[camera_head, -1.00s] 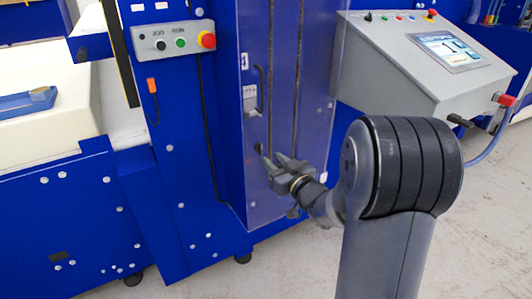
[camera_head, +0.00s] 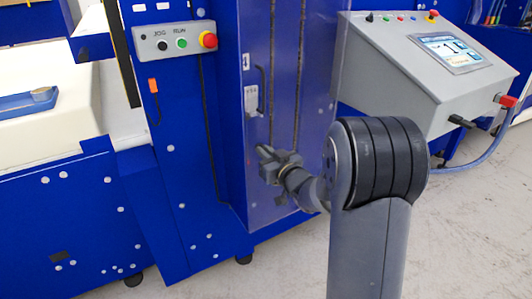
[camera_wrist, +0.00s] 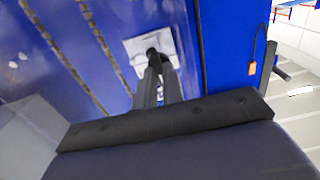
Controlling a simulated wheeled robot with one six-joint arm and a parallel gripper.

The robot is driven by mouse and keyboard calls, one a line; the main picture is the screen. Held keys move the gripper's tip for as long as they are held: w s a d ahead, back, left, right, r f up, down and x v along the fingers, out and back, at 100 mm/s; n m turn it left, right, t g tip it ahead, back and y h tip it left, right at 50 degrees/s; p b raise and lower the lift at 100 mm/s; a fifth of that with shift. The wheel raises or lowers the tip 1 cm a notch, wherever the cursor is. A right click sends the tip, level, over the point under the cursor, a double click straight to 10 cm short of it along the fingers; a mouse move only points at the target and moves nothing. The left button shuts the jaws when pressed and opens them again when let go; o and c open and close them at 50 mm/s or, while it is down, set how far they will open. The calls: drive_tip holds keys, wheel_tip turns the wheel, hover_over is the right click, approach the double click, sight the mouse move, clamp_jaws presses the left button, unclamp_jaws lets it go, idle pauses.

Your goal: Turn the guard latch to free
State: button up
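The blue guard (camera_head: 308,95) is a tall see-through panel in the middle of the head view. It carries a small white plate (camera_head: 250,99) and a dark upright handle (camera_head: 262,88). My gripper (camera_head: 264,152) is at the guard's face, below the plate and handle. In the wrist view, my gripper's fingers (camera_wrist: 154,68) lie close together. Their tips meet a small dark knob-like part (camera_wrist: 152,53) in front of a white plate (camera_wrist: 136,46). I cannot tell whether this is the latch or whether the fingers hold it; my gripper hides the spot in the head view.
A control box (camera_head: 176,42) with a red-yellow stop button is at upper left. A grey console (camera_head: 400,75) with a screen stands at right. An orange tag (camera_head: 152,85) hangs on the left blue panel. Grey floor (camera_head: 285,260) is open in front.

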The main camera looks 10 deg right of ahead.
clamp_jaws()
drive_tip(key=shift+m, duration=0.3)
drive_tip(key=m+p, duration=0.4)
drive_tip(key=m, duration=0.4)
drive_tip(key=m+p, duration=0.3)
drive_tip(key=m, duration=0.6)
drive_tip(key=shift+d+f+p, duration=0.2)
drive_tip(key=shift+p, duration=0.2)
drive_tip(key=shift+m, duration=0.3)
drive_tip(key=o, duration=0.5)
unclamp_jaws()
